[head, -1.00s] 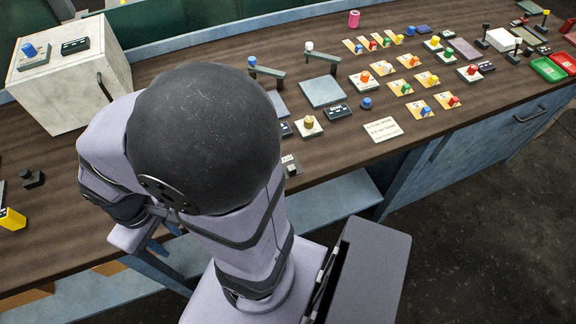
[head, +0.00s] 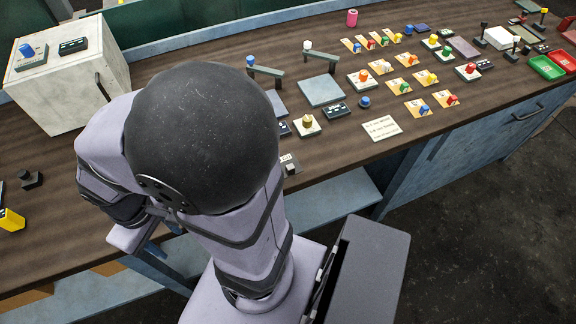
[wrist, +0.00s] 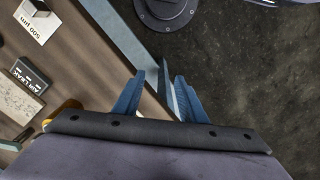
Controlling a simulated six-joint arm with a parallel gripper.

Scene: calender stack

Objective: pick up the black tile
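I cannot single out the black tile with certainty. In the head view my arm hides most of the gripper.
The dark wooden bench (head: 230,45) carries a white box (head: 70,85), several coloured knobs on cards, a paper note (head: 382,128), and red (head: 547,67) and green trays at right. In the wrist view a labelled black block (wrist: 30,75) lies on the bench at left.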

